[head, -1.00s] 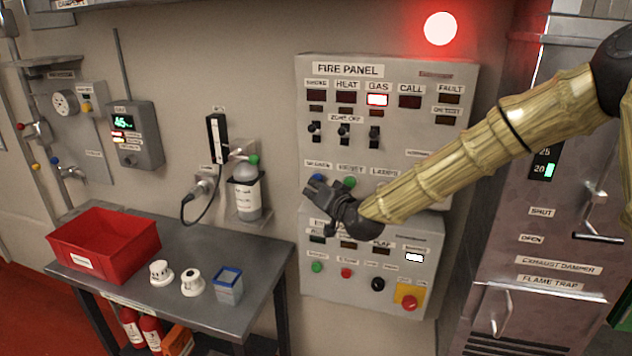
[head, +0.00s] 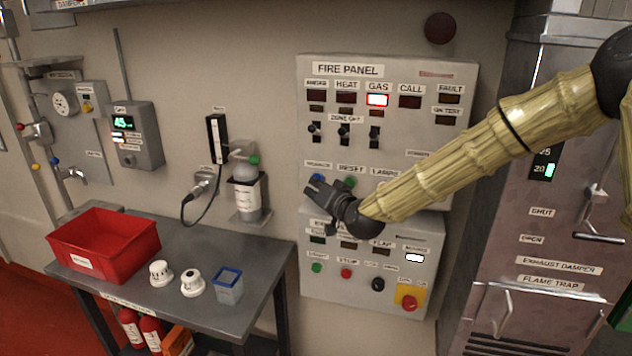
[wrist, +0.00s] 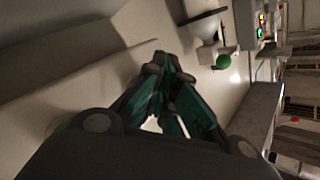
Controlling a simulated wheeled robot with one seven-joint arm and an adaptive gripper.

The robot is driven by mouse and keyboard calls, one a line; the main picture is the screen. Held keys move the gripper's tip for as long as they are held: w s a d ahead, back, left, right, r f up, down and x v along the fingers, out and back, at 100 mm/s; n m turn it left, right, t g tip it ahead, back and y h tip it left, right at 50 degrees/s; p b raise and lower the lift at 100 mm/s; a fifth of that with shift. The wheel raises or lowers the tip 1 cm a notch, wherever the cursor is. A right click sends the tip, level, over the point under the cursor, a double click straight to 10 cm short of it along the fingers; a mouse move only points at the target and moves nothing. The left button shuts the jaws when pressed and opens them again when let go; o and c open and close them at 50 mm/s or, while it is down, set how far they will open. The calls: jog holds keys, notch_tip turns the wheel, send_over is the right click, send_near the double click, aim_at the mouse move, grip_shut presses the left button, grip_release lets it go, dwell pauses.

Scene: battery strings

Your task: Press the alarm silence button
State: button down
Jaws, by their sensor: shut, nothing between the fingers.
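The fire panel (head: 387,130) is a light grey box on the wall, with its GAS lamp (head: 377,100) lit red. A blue button (head: 317,178) sits under the left label of its lower row, which seems to read silence. My gripper (head: 309,191) is shut and empty, its tips at or just below the blue button. I cannot tell whether they touch it, and the gripper hides part of the area. A green button (head: 349,182) under the RESET label is to the right. In the wrist view, the dark fingers (wrist: 160,65) come together near a pale surface.
A round lamp (head: 440,28) above the panel is dark. A lower box (head: 330,283) has more buttons and a red knob on yellow. A bottle (head: 247,197) hangs left of the panel. A table (head: 190,312) with a red bin (head: 105,258) stands at lower left.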

jog(key=shift+s, duration=0.15)
jog(key=shift+s+a, duration=0.3)
jog(key=shift+s, duration=0.55)
jog(key=s, duration=0.1)
jog(key=s+a, duration=0.1)
jog(key=s, duration=0.1)
jog(key=s+b, duration=0.1)
jog(key=shift+s+a, duration=0.3)
jog(key=shift+s, duration=0.1)
dwell(0.4)
